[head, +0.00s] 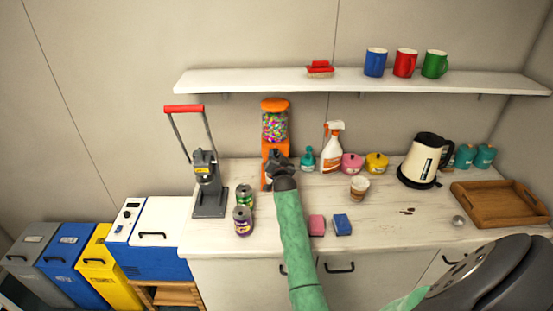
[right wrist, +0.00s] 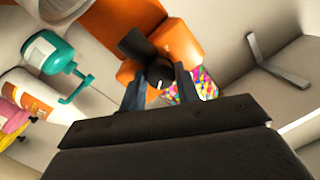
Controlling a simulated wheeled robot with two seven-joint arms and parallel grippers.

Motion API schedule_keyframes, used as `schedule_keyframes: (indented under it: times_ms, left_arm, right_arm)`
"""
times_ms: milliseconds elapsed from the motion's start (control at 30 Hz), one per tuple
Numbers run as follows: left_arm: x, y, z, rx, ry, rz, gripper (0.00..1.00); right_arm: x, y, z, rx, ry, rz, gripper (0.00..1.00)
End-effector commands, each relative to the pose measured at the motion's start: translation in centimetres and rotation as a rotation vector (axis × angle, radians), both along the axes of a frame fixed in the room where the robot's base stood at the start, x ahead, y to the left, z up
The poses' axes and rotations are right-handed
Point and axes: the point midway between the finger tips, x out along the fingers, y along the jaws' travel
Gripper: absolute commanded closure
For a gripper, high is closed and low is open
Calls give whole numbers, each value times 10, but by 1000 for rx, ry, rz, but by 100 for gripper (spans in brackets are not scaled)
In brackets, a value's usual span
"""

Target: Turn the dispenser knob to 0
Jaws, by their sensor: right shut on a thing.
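The candy dispenser (head: 274,122) is orange, with a clear section of colourful candies, and stands upright against the back of the counter. In the right wrist view its orange body (right wrist: 178,42) and dark knob (right wrist: 158,72) show close up. My right gripper (head: 280,162) is at the dispenser's lower front, its dark fingers (right wrist: 158,88) on either side of the knob and shut on it. The gripper hides the knob in the head view. Any marks on the knob's dial cannot be read. My left gripper is not in view.
Two cans (head: 243,220) stand left of my right arm, with a can crusher (head: 208,190) beyond. A teal pump bottle (head: 307,159) and spray bottle (head: 332,150) stand close right of the dispenser. Sponges (head: 342,225) and a paper cup (head: 359,188) lie right of the arm. A shelf (head: 230,80) hangs above.

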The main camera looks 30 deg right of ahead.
Motion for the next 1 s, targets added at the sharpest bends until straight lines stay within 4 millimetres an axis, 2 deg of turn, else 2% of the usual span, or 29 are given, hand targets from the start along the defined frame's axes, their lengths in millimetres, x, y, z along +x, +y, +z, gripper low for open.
schedule_keyframes:
  times_ms: [700,1000]
  left_arm:
    - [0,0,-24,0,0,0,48]
    - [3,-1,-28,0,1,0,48]
  right_arm:
    - [1,2,0,-570,348,1,91]
    - [1,2,1,-738,453,2,91]
